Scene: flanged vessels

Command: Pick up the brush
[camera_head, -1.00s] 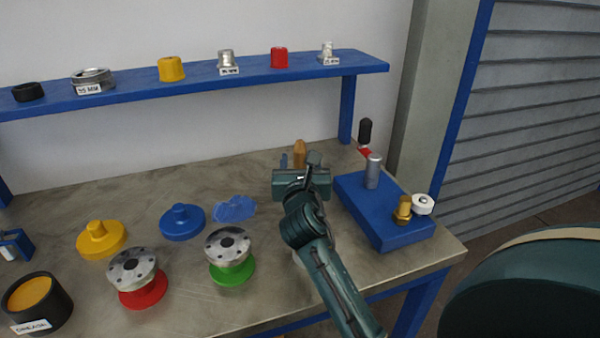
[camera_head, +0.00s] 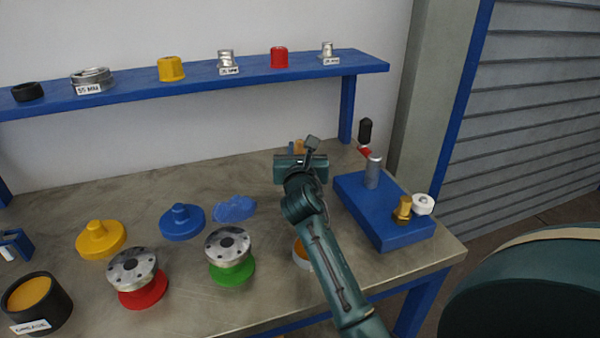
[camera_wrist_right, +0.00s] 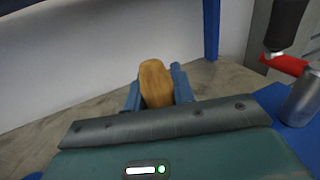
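The brush shows as a rounded wooden handle (camera_head: 299,146) near the back of the bench, beyond my right gripper (camera_head: 295,148). In the right wrist view the handle (camera_wrist_right: 156,84) stands up between the two blue fingers of my right gripper (camera_wrist_right: 157,92). The fingers lie close against both sides of it, with no clear gap. The brush's lower part is hidden behind the gripper body. My left gripper is not in view.
A blue block (camera_head: 385,215) with a metal post and brass fitting stands right of my right arm. A red-and-black tool (camera_head: 365,133) is behind it. Flanged vessels (camera_head: 230,248), blue cloth (camera_head: 235,208) and caps lie left. A blue shelf (camera_head: 200,82) runs above the back.

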